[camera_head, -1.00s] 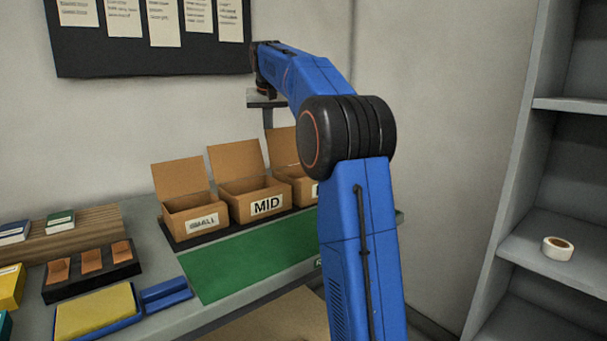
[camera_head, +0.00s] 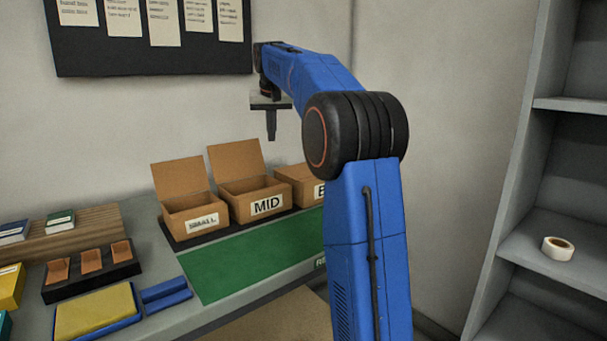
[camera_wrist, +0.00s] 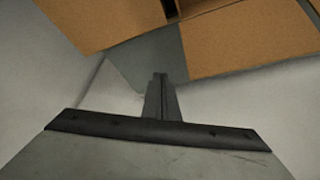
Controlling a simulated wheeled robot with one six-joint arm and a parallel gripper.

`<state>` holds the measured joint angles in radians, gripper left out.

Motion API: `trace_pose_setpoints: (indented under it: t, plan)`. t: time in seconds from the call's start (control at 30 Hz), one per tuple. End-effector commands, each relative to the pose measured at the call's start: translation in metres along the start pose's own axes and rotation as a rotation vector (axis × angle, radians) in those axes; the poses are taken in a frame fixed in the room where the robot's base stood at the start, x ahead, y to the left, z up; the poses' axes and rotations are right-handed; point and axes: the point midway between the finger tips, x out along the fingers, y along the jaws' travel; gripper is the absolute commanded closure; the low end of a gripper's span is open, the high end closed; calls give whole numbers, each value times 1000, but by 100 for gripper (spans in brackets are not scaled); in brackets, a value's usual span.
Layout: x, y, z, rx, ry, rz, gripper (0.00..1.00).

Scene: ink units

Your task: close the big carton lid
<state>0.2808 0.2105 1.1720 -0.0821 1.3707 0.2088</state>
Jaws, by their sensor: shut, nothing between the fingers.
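The big carton (camera_head: 300,190) is the rightmost of three brown cartons, its right part and most of its label hidden behind my arm. Its lid (camera_head: 295,171) lies down over the top as far as I can see; whether it sits fully flush I cannot tell. My gripper (camera_head: 271,138) is shut and empty, pointing down above and behind the cartons, clear of the lid. In the wrist view, the shut fingers (camera_wrist: 160,80) show with a flat cardboard surface (camera_wrist: 255,38) at upper right and another cardboard panel (camera_wrist: 100,20) at upper left.
The MID carton (camera_head: 248,200) and the small carton (camera_head: 190,215) stand to the left with lids raised. A green mat (camera_head: 245,255) lies clear in front. A dark notice board (camera_head: 150,60) hangs behind on the wall.

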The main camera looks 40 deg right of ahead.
Motion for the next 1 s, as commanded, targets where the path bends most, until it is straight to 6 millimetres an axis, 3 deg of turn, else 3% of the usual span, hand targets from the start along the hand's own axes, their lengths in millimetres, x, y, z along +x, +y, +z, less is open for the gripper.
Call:
trace_pose_setpoints:
  t: [0.17, 0.7, 1.0]
  plan:
    - [-4, -2, -5, 0, 2, 0, 100]
    - [-62, -1, -29, 1, 5, -1, 100]
    - [-66, -1, -30, 0, 3, 0, 100]
